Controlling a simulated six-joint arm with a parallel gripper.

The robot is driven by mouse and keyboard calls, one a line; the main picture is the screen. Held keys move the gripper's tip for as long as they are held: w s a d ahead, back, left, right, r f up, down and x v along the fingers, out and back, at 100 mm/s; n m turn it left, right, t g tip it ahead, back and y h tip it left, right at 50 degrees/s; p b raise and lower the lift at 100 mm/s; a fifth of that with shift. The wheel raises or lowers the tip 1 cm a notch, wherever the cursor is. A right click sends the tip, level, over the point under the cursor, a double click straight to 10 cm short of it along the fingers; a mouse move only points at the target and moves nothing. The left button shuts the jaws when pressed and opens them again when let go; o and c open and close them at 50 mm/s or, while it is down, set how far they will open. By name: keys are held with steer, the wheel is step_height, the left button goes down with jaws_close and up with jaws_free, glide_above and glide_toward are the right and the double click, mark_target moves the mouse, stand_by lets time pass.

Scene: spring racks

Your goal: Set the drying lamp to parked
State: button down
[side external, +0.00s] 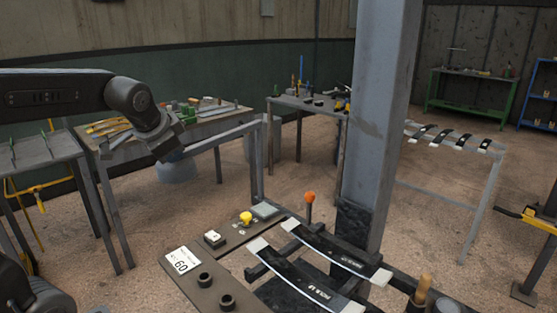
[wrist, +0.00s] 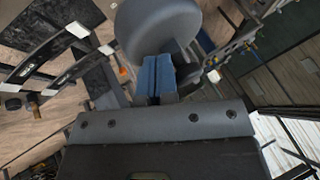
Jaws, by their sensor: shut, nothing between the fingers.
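No lamp can be made out for certain in either view. An orange ball knob (side external: 310,197) stands on a short, roughly upright dark stalk behind the spring rack in the side view. A small orange spot (wrist: 122,72) in the wrist view may be the same knob. A yellow knob (side external: 245,218) and a white switch (side external: 214,238) sit on the bench panel to its left. My gripper (wrist: 157,76) is shut and empty, its blue pads together. In the side view it hangs at the left, above and well apart from the panel.
Dark leaf springs (side external: 334,254) lie on the near rack beside a thick grey post (side external: 377,120). Two black rings (side external: 204,279) (side external: 226,302) and a white "60" card (side external: 183,261) are on the panel. A wooden handle (side external: 422,289) stands at the right.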

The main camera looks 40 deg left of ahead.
steer(key=w+a, duration=0.1)
steer(key=a, duration=1.9)
steer(key=shift+w+a, duration=0.15)
steer(key=shift+a, duration=0.05)
steer(key=shift+r, duration=0.1)
steer(key=d+v, duration=0.1)
steer(key=v, duration=1.3)
